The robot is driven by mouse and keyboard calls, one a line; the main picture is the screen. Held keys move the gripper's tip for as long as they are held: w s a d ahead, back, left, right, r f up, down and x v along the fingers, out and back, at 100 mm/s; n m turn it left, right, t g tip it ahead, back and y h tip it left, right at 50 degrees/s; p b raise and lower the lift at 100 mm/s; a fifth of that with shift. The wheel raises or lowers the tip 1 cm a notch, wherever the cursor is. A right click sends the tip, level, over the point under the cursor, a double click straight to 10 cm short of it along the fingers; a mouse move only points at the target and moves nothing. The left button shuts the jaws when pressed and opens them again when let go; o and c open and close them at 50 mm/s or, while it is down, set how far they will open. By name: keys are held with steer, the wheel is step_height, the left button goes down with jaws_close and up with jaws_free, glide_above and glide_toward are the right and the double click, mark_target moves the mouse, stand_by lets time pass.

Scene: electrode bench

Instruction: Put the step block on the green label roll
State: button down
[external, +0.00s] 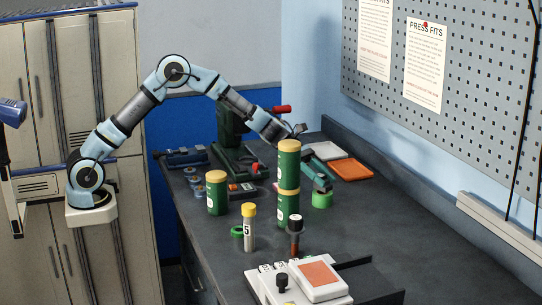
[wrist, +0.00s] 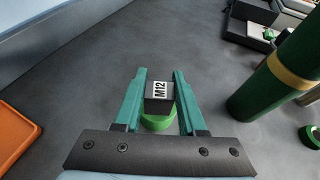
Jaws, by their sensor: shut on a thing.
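The step block (wrist: 159,91) is a small dark block with a white "M12" label. My gripper (wrist: 160,78) has its teal fingers on both sides of it and is shut on it. In the wrist view a bright green roll (wrist: 157,124) shows just below the block, partly hidden by it. In the external view my gripper (external: 317,177) is right above this green roll (external: 322,200), behind the stacked green cylinders. I cannot tell whether block and roll touch. The block is hard to make out in the external view.
Two stacked green cylinders with yellow bands (external: 288,185) stand close beside my gripper. A shorter green cylinder (external: 217,195), a numbered tube (external: 249,228) and a smaller green ring (external: 237,231) stand to the left. An orange tray (external: 352,170) lies behind.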

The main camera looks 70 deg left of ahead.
steer(key=shift+f, duration=0.3)
steer(key=shift+f, duration=0.2)
steer(key=shift+c, duration=2.4)
jaws_free()
steer(key=shift+r, duration=0.1)
steer(key=shift+a+r, duration=0.15)
steer(key=b+v, duration=0.1)
steer(key=v, duration=1)
steer(key=shift+s+a, duration=0.2)
steer(key=shift+a, duration=0.05)
